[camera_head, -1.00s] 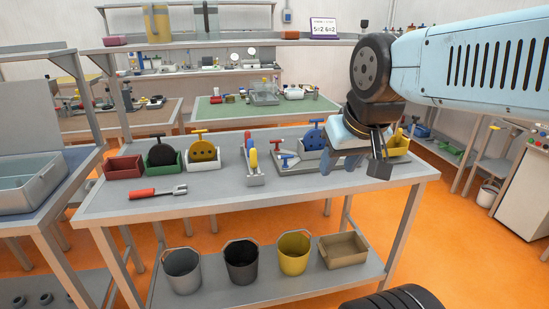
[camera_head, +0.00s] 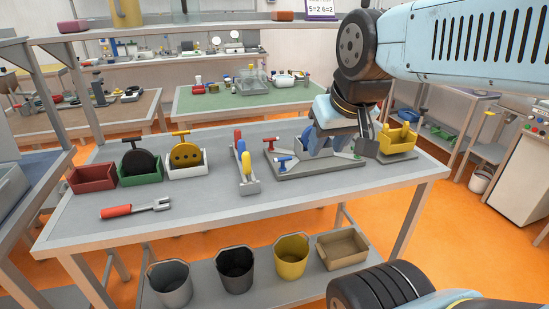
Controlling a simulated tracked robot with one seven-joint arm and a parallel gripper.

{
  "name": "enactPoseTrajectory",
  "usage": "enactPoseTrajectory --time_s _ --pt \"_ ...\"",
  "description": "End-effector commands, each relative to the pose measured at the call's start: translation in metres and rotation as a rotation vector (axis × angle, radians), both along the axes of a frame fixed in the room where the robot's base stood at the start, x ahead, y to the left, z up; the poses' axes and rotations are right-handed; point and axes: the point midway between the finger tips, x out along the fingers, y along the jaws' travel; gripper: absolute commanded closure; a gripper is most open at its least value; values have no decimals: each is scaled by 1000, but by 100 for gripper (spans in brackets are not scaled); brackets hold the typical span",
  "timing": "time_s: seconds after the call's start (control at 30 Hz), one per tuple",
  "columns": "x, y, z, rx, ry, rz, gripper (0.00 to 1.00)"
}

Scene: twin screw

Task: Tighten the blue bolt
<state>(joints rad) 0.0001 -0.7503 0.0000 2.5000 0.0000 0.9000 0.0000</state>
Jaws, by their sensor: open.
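A grey fixture plate (camera_head: 300,171) lies on the workbench, right of centre. A small blue T-handled bolt (camera_head: 283,161) stands near its front left, with a red T-handled bolt (camera_head: 271,143) behind it. My gripper (camera_head: 345,147) is open, pointing down over the right part of the plate. It is right of the blue bolt and apart from it. I cannot tell its exact height above the plate. The gripper hides part of the plate and most of a blue round piece behind it.
A yellow holder (camera_head: 397,145) stands right of the plate. A grey rack with coloured handles (camera_head: 245,172) stands to its left. Red, green and white bins (camera_head: 93,178) and a red-handled wrench (camera_head: 137,207) are further left. The bench's front strip (camera_head: 260,211) is clear.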

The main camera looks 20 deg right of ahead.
Motion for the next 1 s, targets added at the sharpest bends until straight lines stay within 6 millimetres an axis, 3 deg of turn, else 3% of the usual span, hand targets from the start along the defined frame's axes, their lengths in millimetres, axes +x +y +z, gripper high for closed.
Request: enactPoseTrajectory --time_s 0.17,0.37,0.67,1.0 --pt "4 0 2 -12 10 18 57" --pt "32 -1 6 -90 85 136 57" --pt "102 4 5 -264 254 434 57" --pt "185 16 -19 -431 454 786 57"
